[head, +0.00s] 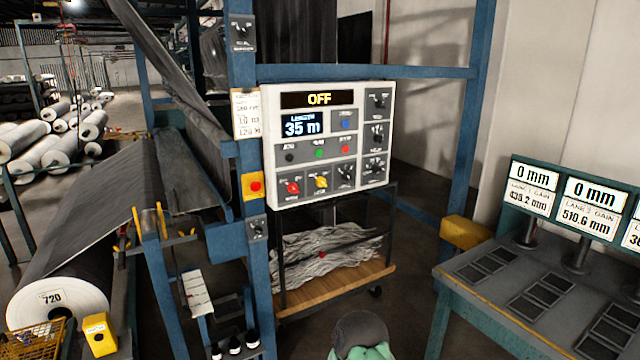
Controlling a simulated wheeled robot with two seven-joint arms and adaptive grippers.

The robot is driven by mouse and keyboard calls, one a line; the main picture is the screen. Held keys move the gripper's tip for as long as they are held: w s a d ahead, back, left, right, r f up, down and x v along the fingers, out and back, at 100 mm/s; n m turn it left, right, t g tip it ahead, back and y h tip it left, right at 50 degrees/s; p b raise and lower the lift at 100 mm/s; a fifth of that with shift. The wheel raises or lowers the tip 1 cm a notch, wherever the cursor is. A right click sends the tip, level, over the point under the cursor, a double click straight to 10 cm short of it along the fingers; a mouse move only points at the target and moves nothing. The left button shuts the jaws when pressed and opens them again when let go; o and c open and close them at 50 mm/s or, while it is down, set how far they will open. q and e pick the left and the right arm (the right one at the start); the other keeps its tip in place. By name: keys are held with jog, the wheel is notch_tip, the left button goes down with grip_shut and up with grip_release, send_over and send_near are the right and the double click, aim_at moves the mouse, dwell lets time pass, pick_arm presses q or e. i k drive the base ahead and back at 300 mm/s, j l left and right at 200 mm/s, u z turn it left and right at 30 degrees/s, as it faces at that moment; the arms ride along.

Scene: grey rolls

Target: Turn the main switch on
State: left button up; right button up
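A white control panel (268,150) is fixed to the blue frame in the middle of the head view. Its top display (319,99) reads OFF, and a smaller screen (303,125) reads 35 m. A red rotary knob (293,188) sits at the panel's lower left, with a yellow knob (321,182) beside it. Several black rotary switches (377,99) line the right side. The small labels are too blurred to tell which control is the main switch. Neither of my grippers is in view.
A yellow box with a red button (255,186) is on the post left of the panel. A cart (335,292) with grey strands stands below. A desk with displays (535,190) is at right. A dark rounded object with green (361,333) is at bottom centre.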

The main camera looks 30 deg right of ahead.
aim_at(292, 187)
jog(key=i+l, duration=0.15)
jog(key=l, duration=0.2)
jog(key=i+l, duration=0.1)
jog(key=l, duration=0.25)
jog(key=i+l, duration=0.15)
jog(key=l, duration=0.2)
jog(key=i+l, duration=0.1)
jog(key=l, duration=0.25)
